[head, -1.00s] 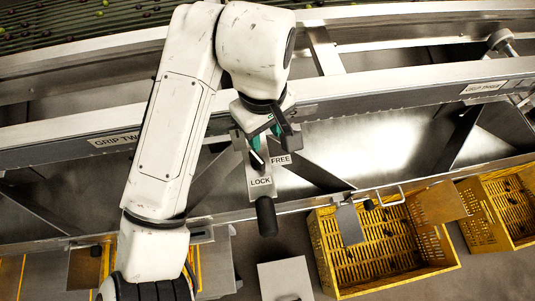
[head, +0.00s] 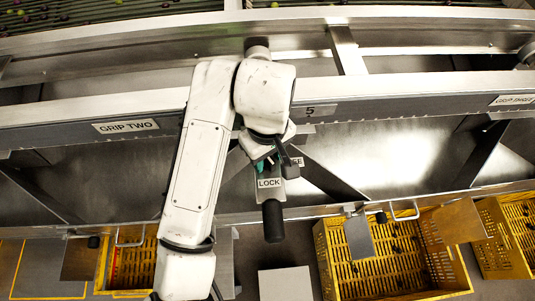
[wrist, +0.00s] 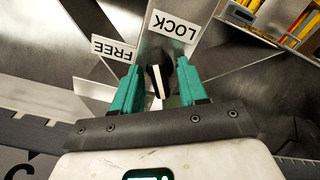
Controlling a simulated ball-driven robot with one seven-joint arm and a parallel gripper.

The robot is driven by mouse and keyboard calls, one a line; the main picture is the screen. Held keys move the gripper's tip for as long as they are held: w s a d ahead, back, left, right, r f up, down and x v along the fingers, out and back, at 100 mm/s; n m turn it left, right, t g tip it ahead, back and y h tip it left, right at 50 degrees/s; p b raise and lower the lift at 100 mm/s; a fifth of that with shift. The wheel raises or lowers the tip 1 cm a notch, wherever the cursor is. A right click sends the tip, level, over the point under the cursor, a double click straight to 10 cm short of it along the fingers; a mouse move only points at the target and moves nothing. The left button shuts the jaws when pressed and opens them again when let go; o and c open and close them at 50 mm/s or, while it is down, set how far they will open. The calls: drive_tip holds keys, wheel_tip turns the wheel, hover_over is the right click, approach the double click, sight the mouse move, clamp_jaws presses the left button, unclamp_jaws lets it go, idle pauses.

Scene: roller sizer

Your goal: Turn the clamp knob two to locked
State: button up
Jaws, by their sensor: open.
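The clamp knob (wrist: 156,80), black with a white bar on top, is between the two green fingers of my gripper (wrist: 156,88) in the wrist view. The fingers are open, one on each side; whether they touch it is unclear. The white bar runs nearly up and down in that view, towards the gap between the FREE label (wrist: 114,49) and the LOCK label (wrist: 175,27).
A black handle (head: 272,220) hangs below the LOCK plate. The GRIP TWO label (head: 125,126) is on the metal beam to the left. Slanted metal braces flank the plate. Yellow crates (head: 385,262) stand below right, and a grey block (head: 286,283) below.

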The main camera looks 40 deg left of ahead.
drive_tip(key=shift+c, duration=0.2)
clamp_jaws()
drive_tip(key=shift+m+p, duration=0.3)
drive_tip(key=shift+r+m+p, duration=0.1)
drive_tip(key=shift+m+p, duration=0.6)
drive_tip(key=shift+m, duration=0.2)
drive_tip(key=shift+m+p, duration=1)
drive_tip(key=shift+m, duration=0.7)
